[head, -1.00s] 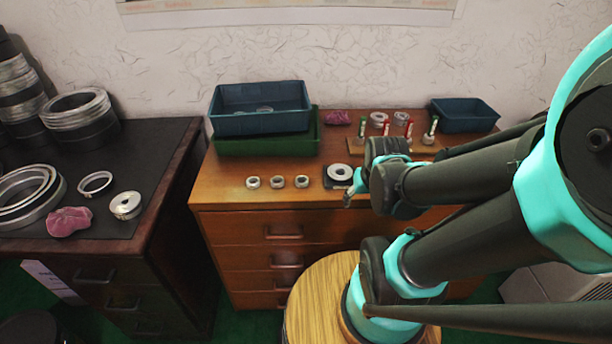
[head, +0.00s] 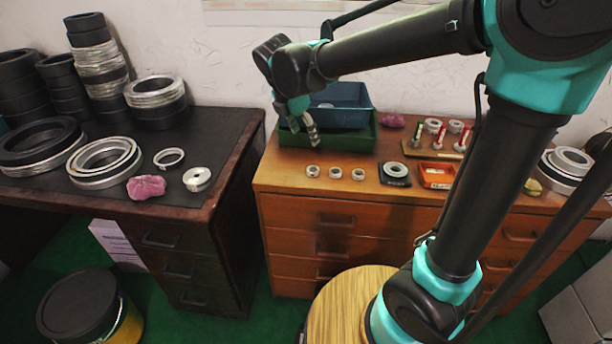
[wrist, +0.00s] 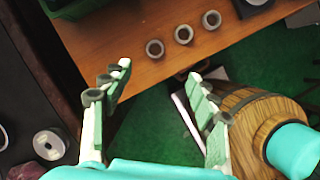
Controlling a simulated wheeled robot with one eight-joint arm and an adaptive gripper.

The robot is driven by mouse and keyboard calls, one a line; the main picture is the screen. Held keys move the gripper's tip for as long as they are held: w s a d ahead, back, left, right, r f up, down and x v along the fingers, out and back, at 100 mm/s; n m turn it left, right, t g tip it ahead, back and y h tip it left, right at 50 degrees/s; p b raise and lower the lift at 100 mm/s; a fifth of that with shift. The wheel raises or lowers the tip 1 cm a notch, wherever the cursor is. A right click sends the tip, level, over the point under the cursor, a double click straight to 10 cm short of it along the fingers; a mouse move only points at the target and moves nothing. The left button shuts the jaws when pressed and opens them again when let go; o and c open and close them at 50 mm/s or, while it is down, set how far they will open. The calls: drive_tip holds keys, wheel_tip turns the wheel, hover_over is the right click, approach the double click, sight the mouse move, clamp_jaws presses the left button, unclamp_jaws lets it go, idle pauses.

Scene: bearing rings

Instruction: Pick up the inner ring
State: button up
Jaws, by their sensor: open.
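Several metal rings are in view, and I cannot tell which one is the inner ring. Three small rings, left (head: 313,171), middle (head: 335,173) and right (head: 358,174), lie in a row near the front of the wooden cabinet top. They also show in the wrist view, left (wrist: 155,48), middle (wrist: 183,34) and right (wrist: 211,18). A larger ring (head: 396,169) lies on a dark pad right of the row. A thin ring (head: 169,158) lies on the left desk. My gripper (head: 303,125) is raised in front of the trays; its fingers (wrist: 160,72) are spread and empty.
A blue tray (head: 341,117) sits on a green tray (head: 350,139) at the cabinet's back left. An orange tray (head: 437,176) and a wooden rack (head: 415,150) stand further right. A gap separates the dark desk (head: 225,125) from the cabinet.

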drive_tip(key=a, duration=0.2)
drive_tip(key=n, duration=0.1)
approach(314, 172)
drive_tip(key=shift+w+d+f, duration=0.15)
drive_tip(key=shift+w+f, duration=0.25)
drive_tip(key=shift+w, duration=0.05)
drive_tip(key=shift+s+x, duration=0.15)
drive_tip(key=shift+x, duration=1.15)
drive_tip(key=shift+s+x, duration=0.2)
drive_tip(key=shift+x, duration=1.15)
drive_tip(key=shift+f, duration=0.1)
drive_tip(key=c, duration=1.2)
drive_tip(key=shift+c, duration=0.2)
